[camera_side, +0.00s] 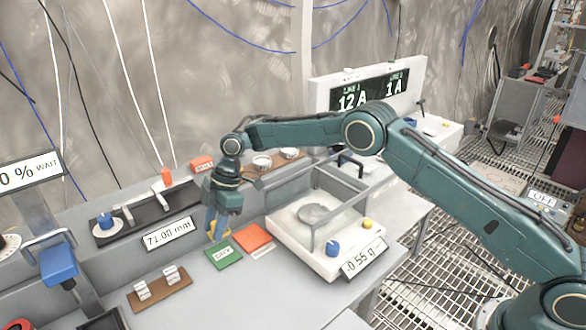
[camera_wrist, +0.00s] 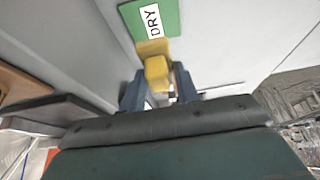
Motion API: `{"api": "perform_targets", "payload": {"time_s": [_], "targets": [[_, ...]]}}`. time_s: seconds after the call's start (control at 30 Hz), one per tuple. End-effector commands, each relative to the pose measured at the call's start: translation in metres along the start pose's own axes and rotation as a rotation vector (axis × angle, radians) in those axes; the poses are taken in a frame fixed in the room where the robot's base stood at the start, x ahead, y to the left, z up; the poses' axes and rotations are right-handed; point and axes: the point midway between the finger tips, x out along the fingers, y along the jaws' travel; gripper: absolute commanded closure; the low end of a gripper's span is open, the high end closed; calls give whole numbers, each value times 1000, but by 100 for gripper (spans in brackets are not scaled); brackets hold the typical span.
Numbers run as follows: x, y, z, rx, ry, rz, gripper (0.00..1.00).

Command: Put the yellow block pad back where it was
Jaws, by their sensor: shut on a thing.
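Whether the block touches the bench is not clear.
An orange pad (camera_side: 253,238) lies beside the green one. The white balance (camera_side: 310,245) with its frame stands to the right. A 71.00 mm display (camera_side: 170,233) and a black rail fixture (camera_side: 135,220) are to the left. A brown tray (camera_side: 160,291) holds small white blocks at front left.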

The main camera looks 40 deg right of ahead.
Motion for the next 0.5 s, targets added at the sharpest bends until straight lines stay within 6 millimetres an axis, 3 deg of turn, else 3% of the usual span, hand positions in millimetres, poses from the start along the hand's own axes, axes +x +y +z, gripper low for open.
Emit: {"api": "perform_targets", "payload": {"time_s": [0.2, 0.5], "targets": [[20, 0, 8, 1, -1, 0, 90], [27, 0, 12, 1, -1, 0, 90]]}}
